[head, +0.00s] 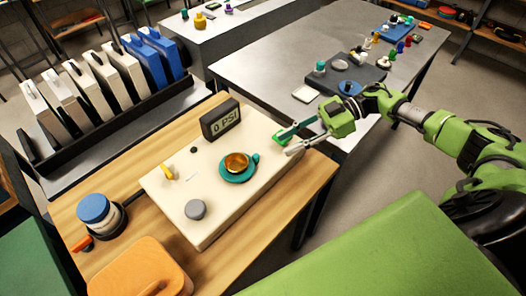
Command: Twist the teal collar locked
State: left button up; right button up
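The teal collar (226,178) sits around a brass-coloured fitting (236,162) on top of a cream box (170,208). A small teal tab sticks out of the collar on its right side. My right gripper (286,145) is at the right edge of the box, right of the collar and apart from it. Its two fingers are spread, and nothing shows between them. I cannot tell from this view whether the collar is locked. My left gripper is not in view.
A display reading "0 PSI" (221,119) stands at the box's back edge. A grey knob (195,209) and a yellow lever (167,172) are on the box. A blue-topped round item (93,208) and an orange case (138,270) lie on the wooden table (312,187).

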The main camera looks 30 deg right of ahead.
aim_at(263, 161)
jog(key=p+x, duration=0.1)
jog(key=x, duration=0.6)
jog(key=shift+r, duration=0.2)
jog(key=shift+p+x, duration=0.35)
jog(key=shift+x, duration=0.5)
jog(key=shift+f, duration=0.1)
grip_shut()
